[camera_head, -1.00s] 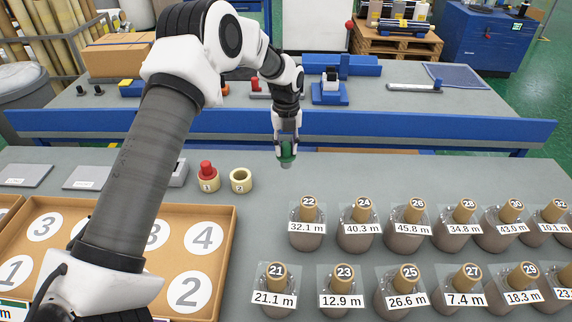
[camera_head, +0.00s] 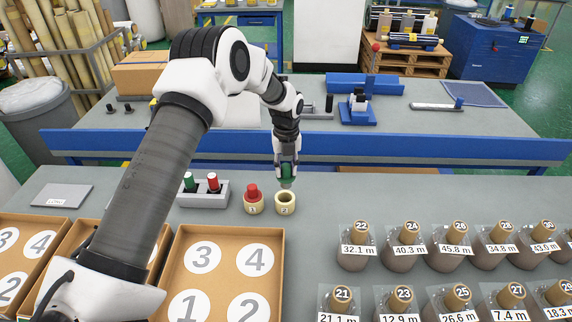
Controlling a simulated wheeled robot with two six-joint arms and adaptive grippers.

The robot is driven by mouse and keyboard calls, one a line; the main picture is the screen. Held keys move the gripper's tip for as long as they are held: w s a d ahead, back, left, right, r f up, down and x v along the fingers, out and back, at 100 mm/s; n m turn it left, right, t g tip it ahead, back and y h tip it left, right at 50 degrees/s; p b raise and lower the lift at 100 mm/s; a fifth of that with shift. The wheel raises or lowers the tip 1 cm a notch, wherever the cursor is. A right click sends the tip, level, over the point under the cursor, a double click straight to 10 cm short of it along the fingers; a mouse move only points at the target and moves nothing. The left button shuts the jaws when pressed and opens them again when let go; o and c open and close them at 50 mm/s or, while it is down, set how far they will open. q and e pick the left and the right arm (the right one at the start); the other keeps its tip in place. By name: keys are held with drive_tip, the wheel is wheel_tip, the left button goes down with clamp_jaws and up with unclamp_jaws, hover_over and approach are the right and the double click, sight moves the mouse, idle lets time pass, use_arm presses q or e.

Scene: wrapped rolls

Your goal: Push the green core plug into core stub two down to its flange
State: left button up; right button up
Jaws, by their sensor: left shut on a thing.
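My left gripper (camera_head: 287,166) is shut on the green core plug (camera_head: 287,172), which points down. The plug hangs just above core stub two (camera_head: 285,203), a short cream ring labelled 2 with an open, dark bore. The plug's lower end looks nearly over the bore, slightly behind it in the picture; I cannot tell how exactly it lines up. Core stub one (camera_head: 253,205) stands just left of it with a red plug in its top. My right gripper is not in view.
A grey holder (camera_head: 204,193) with another green plug and a red plug stands left of the stubs. Numbered wrapped rolls (camera_head: 408,250) fill the right. Cardboard trays (camera_head: 228,233) lie at front left. A blue rail (camera_head: 420,147) runs behind.

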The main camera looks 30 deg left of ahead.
sight(285, 184)
use_arm(q)
drive_tip(key=f, duration=0.1)
drive_tip(key=b, duration=0.1)
drive_tip(key=a+f, duration=0.1)
drive_tip(key=shift+s+f, duration=0.3)
drive_tip(key=f, duration=0.1)
drive_tip(key=f+b, duration=0.1)
drive_tip(key=d+f+b, duration=0.1)
drive_tip(key=shift+w, duration=0.3)
drive_tip(key=shift+f+b, duration=0.3)
drive_tip(key=shift+s+a+f, duration=0.1)
drive_tip(key=shift+a+f, duration=0.15)
drive_tip(key=shift+d, duration=0.15)
drive_tip(key=shift+f+b, duration=0.7)
drive_tip(key=shift+f, duration=0.35)
drive_tip(key=o, duration=1.1)
drive_tip(key=shift+o, duration=0.2)
